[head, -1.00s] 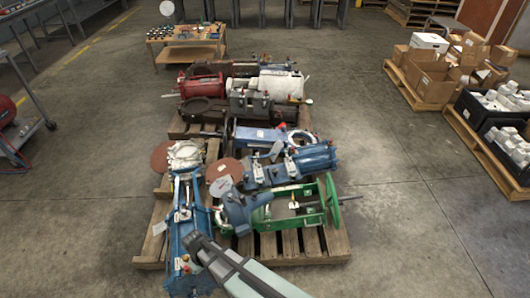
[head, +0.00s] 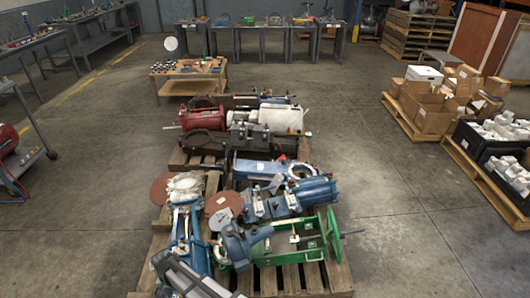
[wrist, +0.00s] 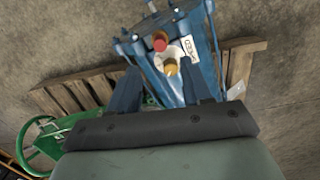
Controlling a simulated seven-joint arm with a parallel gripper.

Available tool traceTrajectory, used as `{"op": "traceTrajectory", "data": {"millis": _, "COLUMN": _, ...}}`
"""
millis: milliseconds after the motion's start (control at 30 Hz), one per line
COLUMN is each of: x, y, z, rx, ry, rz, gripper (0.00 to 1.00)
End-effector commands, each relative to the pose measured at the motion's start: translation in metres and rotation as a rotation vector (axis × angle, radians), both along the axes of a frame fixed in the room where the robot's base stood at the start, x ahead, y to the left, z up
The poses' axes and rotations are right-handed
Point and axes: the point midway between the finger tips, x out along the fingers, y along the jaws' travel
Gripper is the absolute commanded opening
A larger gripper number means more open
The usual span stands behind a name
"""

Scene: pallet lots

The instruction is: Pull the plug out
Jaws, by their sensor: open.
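In the wrist view, a blue machine (wrist: 194,85) lies between and beyond the fingers of my gripper (wrist: 167,77). Its end carries a red round cap (wrist: 159,42) and, just below it, a yellow-brown plug-like knob (wrist: 170,67) on a pale patch. A white label with dark lettering sits beside them. My gripper is open, and nothing is gripped between its fingers. I cannot tell how far the fingertips are from the knob. In the head view, my arm covers the near end of the blue machine (head: 182,215), and the knobs are hidden there.
A green machine with a handwheel (head: 333,235) lies to the right on the wooden pallet (head: 290,281). More blue, red and dark machines crowd behind. Boxes on a pallet (head: 425,118) stand far right. Bare floor lies on both sides.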

Motion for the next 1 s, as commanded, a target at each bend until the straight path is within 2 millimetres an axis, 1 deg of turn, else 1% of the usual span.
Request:
{"op": "traceTrajectory", "data": {"millis": 300, "x": 0.000, "y": 0.000, "z": -0.001, "rx": 0.000, "ry": 0.000, "rz": 0.001, "gripper": 0.49}}
{"op": "traceTrajectory", "data": {"millis": 467, "x": 0.000, "y": 0.000, "z": -0.008, "rx": -0.001, "ry": 0.000, "rz": 0.002, "gripper": 0.49}}
{"op": "traceTrajectory", "data": {"millis": 1000, "x": -0.005, "y": -0.001, "z": -0.069, "rx": -0.002, "ry": 0.001, "rz": 0.002, "gripper": 0.49}}
